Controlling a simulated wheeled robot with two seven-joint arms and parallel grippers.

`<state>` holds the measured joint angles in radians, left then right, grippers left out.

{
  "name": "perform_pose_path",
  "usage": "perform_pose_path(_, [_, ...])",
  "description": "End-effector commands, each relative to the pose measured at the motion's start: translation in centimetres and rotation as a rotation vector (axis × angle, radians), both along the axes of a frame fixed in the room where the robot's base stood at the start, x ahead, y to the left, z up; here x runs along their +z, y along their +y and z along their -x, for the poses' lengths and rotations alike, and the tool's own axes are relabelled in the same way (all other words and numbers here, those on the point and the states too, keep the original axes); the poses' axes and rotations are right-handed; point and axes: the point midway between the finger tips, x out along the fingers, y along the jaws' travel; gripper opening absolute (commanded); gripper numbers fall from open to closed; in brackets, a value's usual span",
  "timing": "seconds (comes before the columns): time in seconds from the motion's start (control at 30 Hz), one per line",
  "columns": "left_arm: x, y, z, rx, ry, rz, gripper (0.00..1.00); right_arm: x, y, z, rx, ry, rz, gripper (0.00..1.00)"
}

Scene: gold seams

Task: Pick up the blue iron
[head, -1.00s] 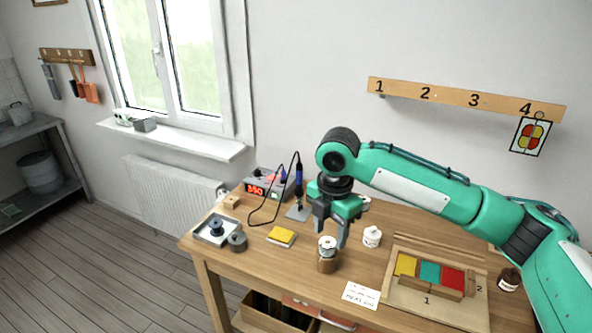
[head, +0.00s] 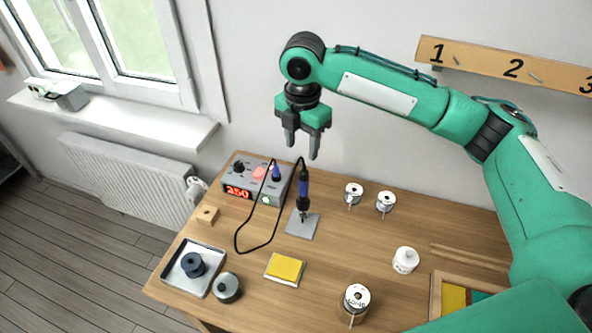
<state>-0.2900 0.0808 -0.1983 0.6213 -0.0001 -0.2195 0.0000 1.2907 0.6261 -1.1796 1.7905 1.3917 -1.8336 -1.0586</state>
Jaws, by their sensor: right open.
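The blue iron (head: 304,184) is a soldering iron with a blue handle and black lower part. It stands upright on a small grey plate (head: 302,224) on the wooden table, with a black cord looping to the soldering station (head: 256,181), which has a red display. My right gripper (head: 301,150) is open and empty, pointing down. In the picture its fingers are just above the top of the iron; they do not close around it. My left gripper is out of view.
A yellow sponge (head: 285,268) lies in front of the iron. A metal tray (head: 194,266) with a dark spool is at the left edge. The wall and window (head: 122,40) are behind.

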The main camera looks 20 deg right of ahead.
Motion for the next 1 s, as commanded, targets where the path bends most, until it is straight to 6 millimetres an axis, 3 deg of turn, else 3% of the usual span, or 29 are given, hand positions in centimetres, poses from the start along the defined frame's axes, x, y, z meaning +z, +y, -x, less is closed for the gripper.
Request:
perform_pose_path(0.1, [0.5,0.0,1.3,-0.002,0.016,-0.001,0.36,-1.5,0.0,0.1,-0.001,0.004,0.001,0.48])
perform_pose_path(0.3, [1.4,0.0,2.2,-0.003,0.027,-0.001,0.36,-5.5,-0.1,0.2,0.001,0.005,0.002,0.48])
perform_pose_path(0.43, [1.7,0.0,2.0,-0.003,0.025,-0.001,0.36,-7.4,-0.1,0.1,-0.001,0.003,0.001,0.48])
perform_pose_path(0.7, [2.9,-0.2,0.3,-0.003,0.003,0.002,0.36,-9.3,-0.3,0.2,-0.001,0.003,0.002,0.48])
perform_pose_path(1.0, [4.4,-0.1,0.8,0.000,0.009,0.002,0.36,-13.2,-0.5,0.3,0.000,0.002,0.001,0.48])
